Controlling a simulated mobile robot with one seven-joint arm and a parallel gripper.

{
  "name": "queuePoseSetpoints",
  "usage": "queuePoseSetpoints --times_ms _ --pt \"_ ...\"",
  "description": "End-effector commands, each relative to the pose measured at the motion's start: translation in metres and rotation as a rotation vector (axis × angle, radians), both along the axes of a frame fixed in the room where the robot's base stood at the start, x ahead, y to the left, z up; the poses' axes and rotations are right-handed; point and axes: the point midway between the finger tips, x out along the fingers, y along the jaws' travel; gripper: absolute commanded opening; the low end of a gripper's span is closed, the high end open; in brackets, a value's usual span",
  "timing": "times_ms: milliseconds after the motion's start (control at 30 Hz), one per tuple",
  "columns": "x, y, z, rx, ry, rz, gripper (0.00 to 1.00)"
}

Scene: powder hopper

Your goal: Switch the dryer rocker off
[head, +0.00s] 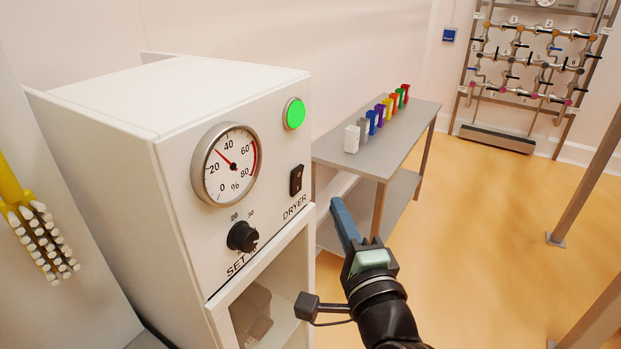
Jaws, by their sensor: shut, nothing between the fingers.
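The dryer rocker (296,180) is a small black switch on the white front panel of the dryer box (225,165), above the DRYER label. Which side of it is pressed is too small to tell. A round green lamp (294,113) above it looks lit. A gauge (226,164) on the panel has its red needle between 20 and 40 percent. A black SET knob (242,237) is below the gauge. My gripper (338,204) is shut and empty, its blue fingers pointing up, to the right of and slightly below the rocker, apart from the panel in the picture.
A grey table (400,130) behind holds a row of several coloured items (378,118). A pipe rack (530,75) stands at the far wall. A brush with white bristles (40,235) is at the left. The orange floor (480,230) at right is largely clear, with metal posts (590,180).

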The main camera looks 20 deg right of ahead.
Motion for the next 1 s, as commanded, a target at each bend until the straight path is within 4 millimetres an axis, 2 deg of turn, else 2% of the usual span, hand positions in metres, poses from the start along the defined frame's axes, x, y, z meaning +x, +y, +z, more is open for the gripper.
queuePoseSetpoints --times_ms 100,267,400,600,1000 --pt "0.023 -0.002 0.005 0.001 0.0 0.001 0.0" --pt "0.049 -0.006 0.007 0.001 0.0 0.001 0.0" --pt "0.065 0.01 0.011 -0.001 0.001 0.002 0.0" --pt "0.075 0.018 0.009 -0.001 0.001 0.0 0.0" --pt "0.076 0.019 0.01 -0.004 0.004 -0.001 0.0"
